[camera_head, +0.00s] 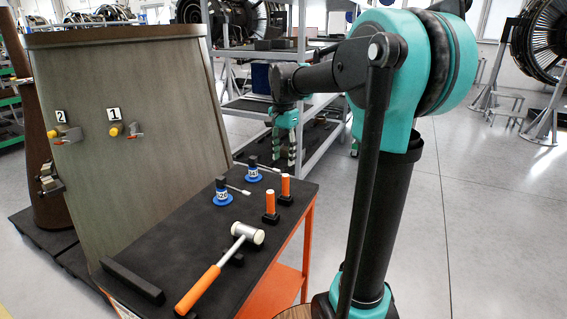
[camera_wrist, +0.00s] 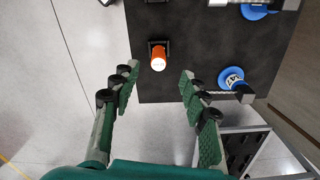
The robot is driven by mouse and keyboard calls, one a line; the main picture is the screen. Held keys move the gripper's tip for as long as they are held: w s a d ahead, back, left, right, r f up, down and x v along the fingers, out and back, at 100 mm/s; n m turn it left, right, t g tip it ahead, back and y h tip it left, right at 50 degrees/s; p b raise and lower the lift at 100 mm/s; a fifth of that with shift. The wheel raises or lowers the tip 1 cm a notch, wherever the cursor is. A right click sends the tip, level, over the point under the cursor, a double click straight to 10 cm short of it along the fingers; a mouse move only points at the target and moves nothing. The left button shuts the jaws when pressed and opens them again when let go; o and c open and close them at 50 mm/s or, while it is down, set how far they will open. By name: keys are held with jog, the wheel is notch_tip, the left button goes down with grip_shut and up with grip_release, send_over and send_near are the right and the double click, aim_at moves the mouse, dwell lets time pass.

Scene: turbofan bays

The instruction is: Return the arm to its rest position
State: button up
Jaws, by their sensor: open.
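My arm reaches away from its column in the head view, and my gripper (camera_head: 286,145) hangs at its end, fingers pointing down. The gripper is beyond the far right side of the black-topped cart (camera_head: 195,262). In the wrist view my gripper (camera_wrist: 158,85) has its two green fingers spread wide, with nothing between them. An orange-handled tool (camera_wrist: 158,58) standing on the cart top shows past the fingertips. The gripper appears apart from everything on the cart.
The cart carries a hammer (camera_head: 222,266), two orange-handled tools (camera_head: 270,203) and blue-based bottles (camera_head: 222,192). A tall panel (camera_head: 135,150) with labels 1 and 2 stands at left. A metal shelf rack (camera_head: 318,140) stands behind the gripper. Grey floor (camera_head: 490,210) is open at right.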

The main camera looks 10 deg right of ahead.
jog(key=s+d+f+n+t, duration=0.2)
jog(key=s+f+n, duration=0.2)
jog(key=s+f, duration=0.6)
jog(key=s+d+f+n+t, duration=0.2)
jog(key=s+f+n, duration=0.3)
jog(key=s+f, duration=0.5)
jog(key=shift+s+d+f+n, duration=0.2)
jog(key=shift+s+f+n, duration=0.15)
jog(key=shift+f, duration=0.25)
